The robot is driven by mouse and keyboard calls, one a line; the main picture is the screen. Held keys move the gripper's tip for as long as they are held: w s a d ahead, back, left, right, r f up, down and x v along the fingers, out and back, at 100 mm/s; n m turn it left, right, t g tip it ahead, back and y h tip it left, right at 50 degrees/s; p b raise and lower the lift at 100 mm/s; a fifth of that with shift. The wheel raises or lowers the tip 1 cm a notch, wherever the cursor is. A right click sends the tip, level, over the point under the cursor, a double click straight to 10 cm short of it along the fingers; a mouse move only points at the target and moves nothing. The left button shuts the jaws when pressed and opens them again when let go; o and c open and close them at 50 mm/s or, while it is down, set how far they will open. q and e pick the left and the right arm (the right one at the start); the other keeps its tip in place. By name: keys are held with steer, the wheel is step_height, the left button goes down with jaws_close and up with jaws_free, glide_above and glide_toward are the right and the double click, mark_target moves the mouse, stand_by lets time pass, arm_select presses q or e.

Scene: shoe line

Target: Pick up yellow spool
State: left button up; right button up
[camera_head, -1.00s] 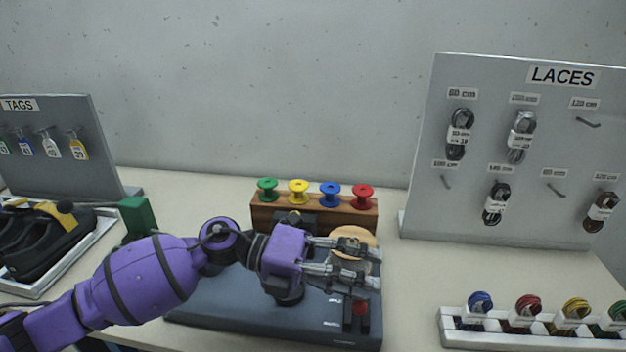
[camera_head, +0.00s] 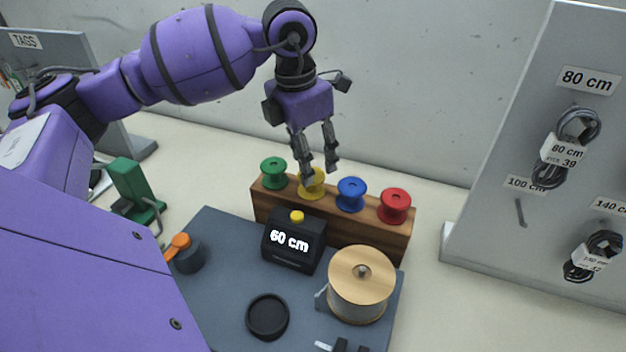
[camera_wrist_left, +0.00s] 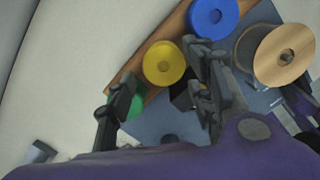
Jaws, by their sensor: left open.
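The yellow spool (camera_head: 312,184) stands on the wooden rack (camera_head: 338,228), second from the left, between the green spool (camera_head: 274,172) and the blue spool (camera_head: 351,194). My left gripper (camera_head: 320,178) is open and points down just above the yellow spool, with a fingertip partly covering it. In the left wrist view the yellow spool (camera_wrist_left: 164,63) lies ahead of the gap between the open fingers (camera_wrist_left: 160,92), and nothing is held. The green spool (camera_wrist_left: 126,104) is partly hidden behind a finger there. My right gripper is not in view.
A red spool (camera_head: 395,206) stands at the rack's right end. In front are a black "60 cm" display box (camera_head: 294,242) and a large wooden-topped spool (camera_head: 361,283) on a dark base (camera_head: 226,262). A lace board (camera_head: 540,140) stands at the right. The table behind the rack is clear.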

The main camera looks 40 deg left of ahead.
arm_select(q)
steer(key=f, duration=0.3)
steer(key=shift+w+d+f+p, duration=0.2)
steer(key=shift+f+p, duration=0.15)
steer(key=shift+f, duration=0.45)
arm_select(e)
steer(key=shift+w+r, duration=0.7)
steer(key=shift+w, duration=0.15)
arm_select(q)
steer(key=shift+c, duration=0.3)
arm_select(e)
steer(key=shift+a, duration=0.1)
arm_select(q)
steer(key=c, duration=0.8)
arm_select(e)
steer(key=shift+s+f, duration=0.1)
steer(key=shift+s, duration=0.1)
